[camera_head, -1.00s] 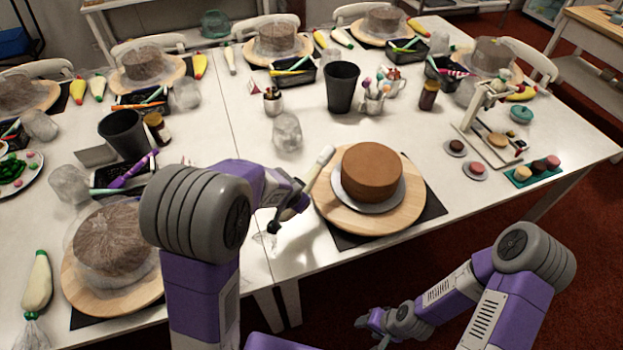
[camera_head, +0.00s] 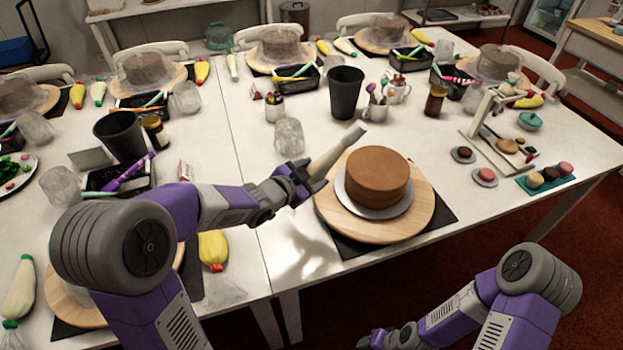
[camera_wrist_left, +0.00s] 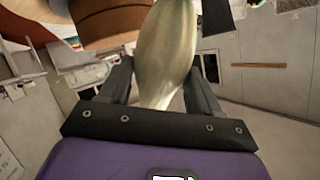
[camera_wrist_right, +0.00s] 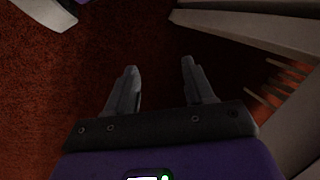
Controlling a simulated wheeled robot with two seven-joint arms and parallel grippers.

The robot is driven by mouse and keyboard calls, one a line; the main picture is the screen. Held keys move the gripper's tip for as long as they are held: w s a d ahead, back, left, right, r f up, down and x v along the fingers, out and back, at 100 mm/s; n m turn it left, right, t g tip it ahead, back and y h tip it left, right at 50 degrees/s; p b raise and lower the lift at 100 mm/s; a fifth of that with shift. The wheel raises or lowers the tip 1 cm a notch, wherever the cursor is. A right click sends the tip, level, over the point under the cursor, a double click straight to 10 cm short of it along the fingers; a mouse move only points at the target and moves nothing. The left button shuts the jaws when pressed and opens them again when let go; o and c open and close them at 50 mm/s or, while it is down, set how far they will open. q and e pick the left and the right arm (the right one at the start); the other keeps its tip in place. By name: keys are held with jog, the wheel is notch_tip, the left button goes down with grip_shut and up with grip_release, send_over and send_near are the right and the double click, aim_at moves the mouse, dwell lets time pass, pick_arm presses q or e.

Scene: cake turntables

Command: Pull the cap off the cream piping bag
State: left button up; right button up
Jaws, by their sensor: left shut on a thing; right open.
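The cream piping bag (camera_head: 333,156) is pale and slim in the head view. My left gripper (camera_head: 308,181) is shut on it and holds it above the table. The bag tilts up and to the right, its whitish narrow end near the brown cake. In the left wrist view the bag (camera_wrist_left: 168,45) bulges out between the fingers (camera_wrist_left: 160,88). I cannot tell the cap from the bag's end. My right gripper (camera_wrist_right: 160,68) is open and empty over the red floor, low and away from the bag; the head view shows it at the bottom edge.
The brown cake (camera_head: 377,176) sits on a wooden turntable (camera_head: 420,215) close to the bag's right. A black cup (camera_head: 346,92) and a clear jar (camera_head: 289,137) stand behind. A yellow piping bag (camera_head: 213,249) lies left of bare white table.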

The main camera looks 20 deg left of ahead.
jog(key=shift+o, duration=0.3)
jog(key=shift+w, duration=0.1)
jog(key=m+t+y, duration=0.5)
jog(key=m+y, duration=0.7)
jog(key=m, duration=1.2)
send_near(363, 134)
jog(key=a, duration=0.1)
jog(key=shift+x, duration=4.55)
jog(key=shift+w+d, duration=0.15)
jog(key=shift+w, duration=0.05)
jog(key=shift+c, duration=0.3)
